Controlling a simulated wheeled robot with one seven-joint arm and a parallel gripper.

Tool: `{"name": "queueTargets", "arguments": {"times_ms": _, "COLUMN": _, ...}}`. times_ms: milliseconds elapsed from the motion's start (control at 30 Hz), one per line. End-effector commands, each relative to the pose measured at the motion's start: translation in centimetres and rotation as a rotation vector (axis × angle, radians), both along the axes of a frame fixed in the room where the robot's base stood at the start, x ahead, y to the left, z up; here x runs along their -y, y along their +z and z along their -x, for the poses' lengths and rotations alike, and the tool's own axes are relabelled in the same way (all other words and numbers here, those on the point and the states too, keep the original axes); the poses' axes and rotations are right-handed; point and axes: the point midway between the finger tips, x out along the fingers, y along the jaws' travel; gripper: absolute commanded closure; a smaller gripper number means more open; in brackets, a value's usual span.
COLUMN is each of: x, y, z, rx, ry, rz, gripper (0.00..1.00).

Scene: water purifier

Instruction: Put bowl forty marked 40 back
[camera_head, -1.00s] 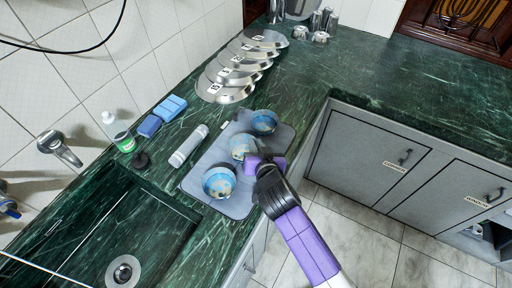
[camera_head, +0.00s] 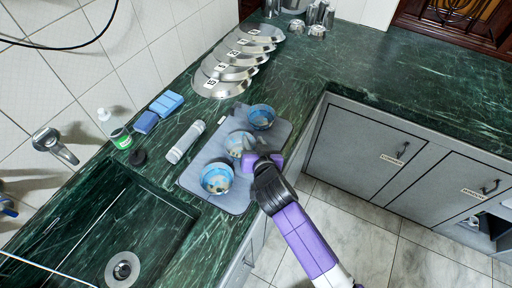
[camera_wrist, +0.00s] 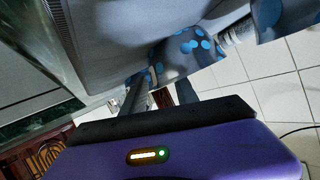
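My gripper (camera_head: 258,160) is at the right side of the middle bowl, low over the mat (camera_head: 231,201). In the wrist view its two dark fingers (camera_wrist: 160,94) stand apart, with a spotted bowl (camera_wrist: 190,48) just beyond them. Whether they touch it is unclear.
A grey-white cylinder (camera_head: 185,142) lies left of the mat. Several numbered metal lids (camera_head: 219,87) lie behind. The counter's front edge is close to my arm.

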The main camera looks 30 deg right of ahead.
Motion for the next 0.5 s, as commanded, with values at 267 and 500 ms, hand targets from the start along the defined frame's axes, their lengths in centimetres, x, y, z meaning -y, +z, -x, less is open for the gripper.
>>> {"name": "queueTargets", "arguments": {"times_ms": 267, "x": -0.8, "y": 1.4, "z": 3.6, "rx": 0.001, "ry": 0.002, "rz": -0.001, "gripper": 0.64}}
{"name": "queueTargets", "arguments": {"times_ms": 500, "x": -1.6, "y": 3.3, "z": 8.0, "rx": 0.000, "ry": 0.000, "rz": 0.000, "gripper": 0.64}}
